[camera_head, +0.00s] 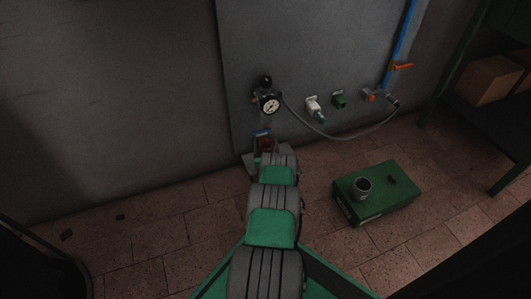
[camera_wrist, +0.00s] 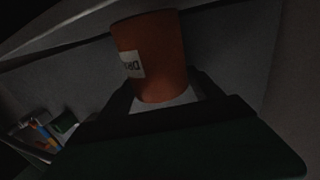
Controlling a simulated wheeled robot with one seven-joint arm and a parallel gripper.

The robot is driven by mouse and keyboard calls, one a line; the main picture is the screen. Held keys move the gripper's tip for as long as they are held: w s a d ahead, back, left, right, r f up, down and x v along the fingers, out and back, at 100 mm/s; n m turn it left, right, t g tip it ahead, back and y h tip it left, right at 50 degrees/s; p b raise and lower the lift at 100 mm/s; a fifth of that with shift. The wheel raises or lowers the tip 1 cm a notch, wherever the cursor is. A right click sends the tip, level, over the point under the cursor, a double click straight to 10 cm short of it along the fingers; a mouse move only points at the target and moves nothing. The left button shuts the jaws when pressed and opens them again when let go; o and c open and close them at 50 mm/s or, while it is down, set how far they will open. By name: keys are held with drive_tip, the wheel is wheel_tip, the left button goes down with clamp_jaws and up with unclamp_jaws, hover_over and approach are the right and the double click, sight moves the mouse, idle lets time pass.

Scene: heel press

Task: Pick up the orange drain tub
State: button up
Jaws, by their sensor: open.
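In the head view only a small dark orange part of the tub (camera_head: 265,143) shows beyond the end of my arm, below the gauge. My gripper (camera_wrist: 160,82) is open, with one finger on each side of the tub's lower part. I cannot tell whether either finger touches it. A pale surface shows under the tub's base. My arm hides most of the tub in the head view.
A round gauge (camera_head: 269,104) with fittings and a grey hose (camera_head: 318,130) hangs on the wall panel just above. A green box (camera_head: 376,198) with a grey cup (camera_head: 361,188) on it stands on the floor at right. A dark green shelf (camera_head: 480,118) holds cardboard boxes.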

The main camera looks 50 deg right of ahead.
drive_tip(key=shift+r, duration=0.1)
drive_tip(key=c, duration=1.3)
